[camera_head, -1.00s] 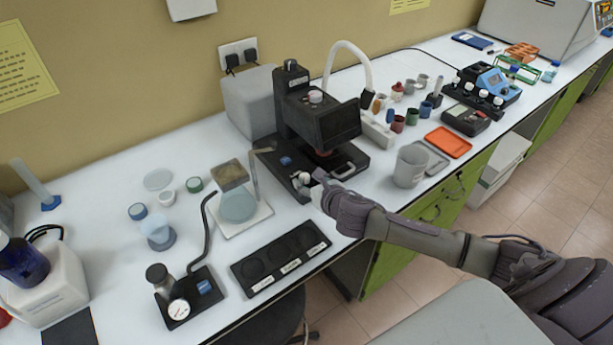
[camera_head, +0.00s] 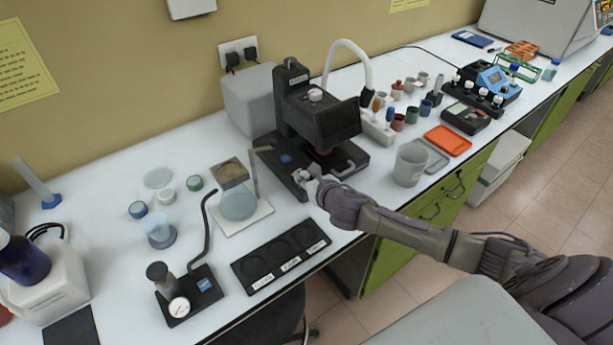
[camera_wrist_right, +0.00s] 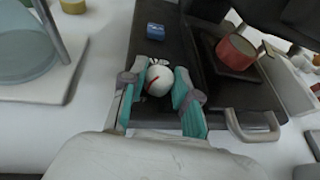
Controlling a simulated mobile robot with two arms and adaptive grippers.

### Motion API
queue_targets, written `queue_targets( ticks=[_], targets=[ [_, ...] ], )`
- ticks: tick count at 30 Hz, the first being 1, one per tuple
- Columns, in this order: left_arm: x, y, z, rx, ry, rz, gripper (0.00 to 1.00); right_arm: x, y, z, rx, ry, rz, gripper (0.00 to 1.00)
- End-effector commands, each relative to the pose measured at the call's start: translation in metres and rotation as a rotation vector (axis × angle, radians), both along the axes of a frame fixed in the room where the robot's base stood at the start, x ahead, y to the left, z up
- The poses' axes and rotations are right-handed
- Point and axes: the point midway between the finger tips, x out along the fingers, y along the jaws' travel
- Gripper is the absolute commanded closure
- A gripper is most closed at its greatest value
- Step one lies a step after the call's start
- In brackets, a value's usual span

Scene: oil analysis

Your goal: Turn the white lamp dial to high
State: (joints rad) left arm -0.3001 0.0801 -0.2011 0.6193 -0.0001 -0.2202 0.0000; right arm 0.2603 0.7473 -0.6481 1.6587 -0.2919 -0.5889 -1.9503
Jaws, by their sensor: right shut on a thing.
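The white lamp dial (camera_wrist_right: 158,81) sits on the black base of a microscope-like instrument (camera_head: 318,115) in the middle of the bench. The dial carries a red pointer line, seen in the right wrist view. My right gripper (camera_wrist_right: 160,92) has its teal-padded fingers on both sides of the dial, shut on it. In the head view my right gripper (camera_head: 307,182) is at the front left of the base and mostly covers the dial. Small markings lie just beyond the dial but are too small to read. My left gripper is not in view.
A metal handle (camera_wrist_right: 250,126) and a red cylinder (camera_wrist_right: 236,50) are right of the dial on the instrument. A glass vessel on a white plate (camera_head: 240,212) stands to the left. A black labelled tray (camera_head: 281,255) lies in front, and a grey mug (camera_head: 410,165) stands right.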

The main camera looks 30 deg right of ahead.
Motion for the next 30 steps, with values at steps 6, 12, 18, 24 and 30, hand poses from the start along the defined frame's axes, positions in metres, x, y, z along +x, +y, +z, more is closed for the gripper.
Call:
queue_targets(
  ticks=[6,12,18,24,30],
  targets=[
    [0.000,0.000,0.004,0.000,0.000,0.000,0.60,0.000,0.002,0.001,0.002,0.000,-0.038,1.00],
    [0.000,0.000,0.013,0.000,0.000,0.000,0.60,0.000,0.003,0.002,0.003,0.001,-0.146,1.00],
    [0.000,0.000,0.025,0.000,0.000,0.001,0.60,0.001,0.006,0.003,0.005,0.002,-0.317,1.00],
    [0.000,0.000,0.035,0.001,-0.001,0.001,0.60,0.002,0.008,0.002,0.003,0.002,-0.509,1.00],
    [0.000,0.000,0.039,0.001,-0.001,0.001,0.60,0.003,0.010,0.001,0.002,0.002,-0.699,1.00]
  ],
)
